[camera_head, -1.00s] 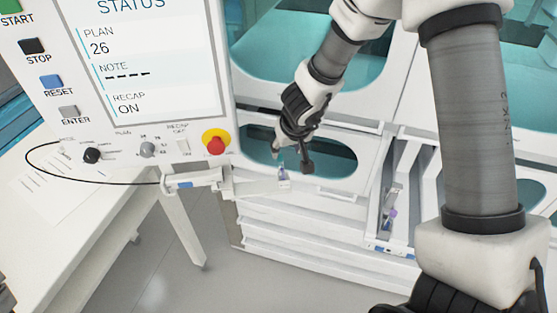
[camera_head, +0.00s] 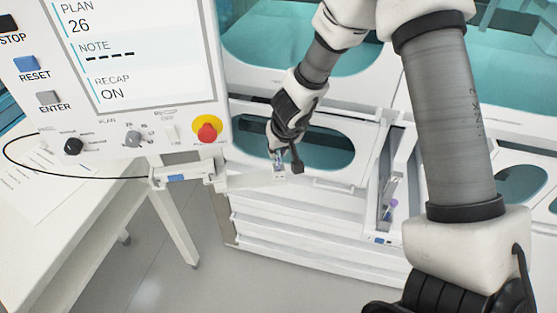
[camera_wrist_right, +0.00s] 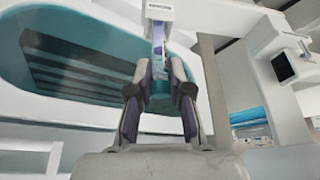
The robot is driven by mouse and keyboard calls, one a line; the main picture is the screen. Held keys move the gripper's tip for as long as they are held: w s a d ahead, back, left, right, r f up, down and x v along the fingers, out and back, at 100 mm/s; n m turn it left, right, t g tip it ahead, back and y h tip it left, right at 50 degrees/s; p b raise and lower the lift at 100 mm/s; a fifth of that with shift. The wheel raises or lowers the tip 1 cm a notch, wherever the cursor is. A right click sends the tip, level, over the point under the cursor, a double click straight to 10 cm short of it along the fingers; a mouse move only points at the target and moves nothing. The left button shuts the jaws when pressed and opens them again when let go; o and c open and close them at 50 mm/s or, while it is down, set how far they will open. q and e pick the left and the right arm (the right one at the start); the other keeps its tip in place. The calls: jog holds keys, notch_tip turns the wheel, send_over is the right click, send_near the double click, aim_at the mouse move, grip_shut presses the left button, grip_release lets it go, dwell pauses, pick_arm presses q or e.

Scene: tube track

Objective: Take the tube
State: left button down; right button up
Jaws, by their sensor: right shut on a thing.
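My right gripper (camera_head: 283,160) is at the end of the track beside the control panel. It is shut on a small clear tube (camera_wrist_right: 158,42). In the wrist view the tube stands between the two purple-padded fingers, and its far end is at a white holder (camera_wrist_right: 160,12). In the head view the holder (camera_head: 280,175) shows just below the fingers, and the fingers partly hide the tube. I cannot tell whether the tube is still seated in the holder. My left gripper is not in view.
The control panel (camera_head: 150,60) with a red stop knob (camera_head: 207,129) stands close on the left. A white cabinet with teal windows (camera_head: 330,148) lies behind the gripper. A purple-capped tube (camera_head: 390,208) lies in a channel to the right. A white table (camera_head: 90,215) is at left.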

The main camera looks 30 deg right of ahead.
aim_at(279, 160)
notch_tip(279, 160, up, 10)
jog(key=p, duration=0.8)
jog(key=shift+o, duration=0.4)
jog(key=shift+f, duration=0.1)
grip_shut()
